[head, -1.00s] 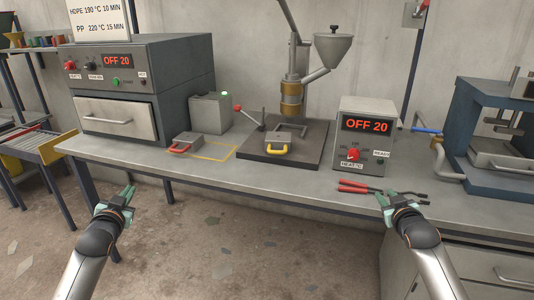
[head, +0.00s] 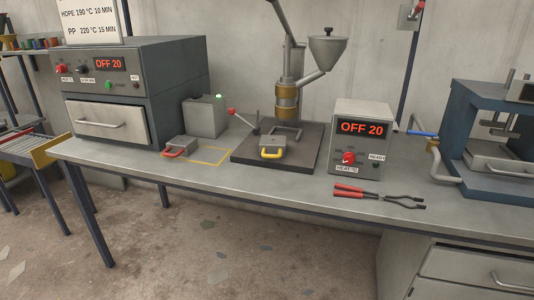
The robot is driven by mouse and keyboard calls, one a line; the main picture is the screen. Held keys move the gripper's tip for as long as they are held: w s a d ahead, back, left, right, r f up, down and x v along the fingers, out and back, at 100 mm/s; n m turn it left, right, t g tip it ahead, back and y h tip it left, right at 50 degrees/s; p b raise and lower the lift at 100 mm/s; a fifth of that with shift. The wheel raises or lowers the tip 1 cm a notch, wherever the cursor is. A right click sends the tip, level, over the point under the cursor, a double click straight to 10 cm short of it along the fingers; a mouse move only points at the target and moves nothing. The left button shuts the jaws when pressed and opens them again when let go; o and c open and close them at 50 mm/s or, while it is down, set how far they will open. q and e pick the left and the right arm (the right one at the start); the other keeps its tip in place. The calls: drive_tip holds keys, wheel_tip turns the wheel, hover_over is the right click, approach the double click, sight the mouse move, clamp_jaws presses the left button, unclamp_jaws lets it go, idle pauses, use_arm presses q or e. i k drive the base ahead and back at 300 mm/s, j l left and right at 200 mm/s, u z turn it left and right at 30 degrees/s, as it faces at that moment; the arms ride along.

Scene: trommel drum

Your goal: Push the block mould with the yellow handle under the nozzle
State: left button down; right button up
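The block mould with the yellow handle (head: 272,146) sits on the dark base plate (head: 302,158) of the injection machine, its handle toward the front edge. The nozzle (head: 286,107) hangs below the brass barrel, above and slightly behind the mould. The mould looks in front of the point straight below the nozzle, near a small frame on the plate. Neither of my grippers is in view.
A red-handled mould (head: 181,146) lies to the left by a yellow floor outline on the bench (head: 240,184). A heater box (head: 362,140) stands right of the machine, with red-handled pliers (head: 378,196) in front. A red-knobbed lever (head: 240,118) rises at the plate's left.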

sight(270, 146)
drive_tip(key=i+l+z, duration=0.15)
drive_tip(key=i, duration=0.3)
drive_tip(key=i+l+z, duration=0.15)
drive_tip(key=i+l, duration=0.15)
drive_tip(key=i, duration=0.15)
